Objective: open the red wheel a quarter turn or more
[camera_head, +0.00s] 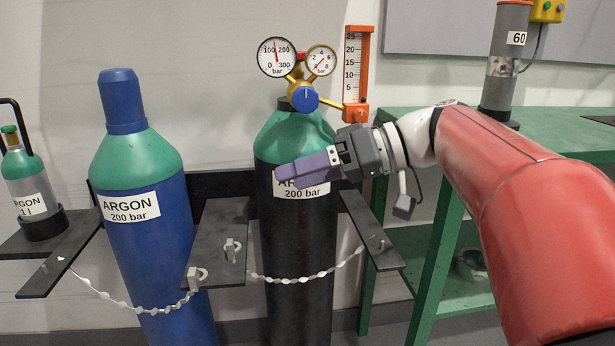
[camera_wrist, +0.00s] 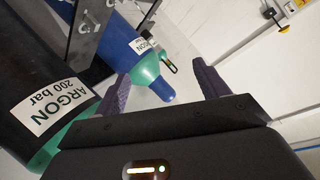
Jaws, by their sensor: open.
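No whole red wheel shows clearly. A small red part (camera_head: 297,74) shows between the two gauges above the black argon cylinder (camera_head: 297,235); I cannot tell whether it is the wheel. A blue knob (camera_head: 305,97) sits on the brass regulator just below it. My gripper (camera_head: 282,175) points left in front of the black cylinder's label, below the regulator. In the wrist view its two purple fingers stand wide apart with nothing between them (camera_wrist: 166,80). The black cylinder's label (camera_wrist: 50,103) shows at the left there. I cannot tell whether the fingers touch the cylinder.
A blue argon cylinder (camera_head: 150,260) stands left, chained to a dark rack (camera_head: 222,245). A small argon bottle (camera_head: 27,180) is at far left. An orange flow scale (camera_head: 357,75) stands above my wrist. A green bench (camera_head: 570,130) is at right.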

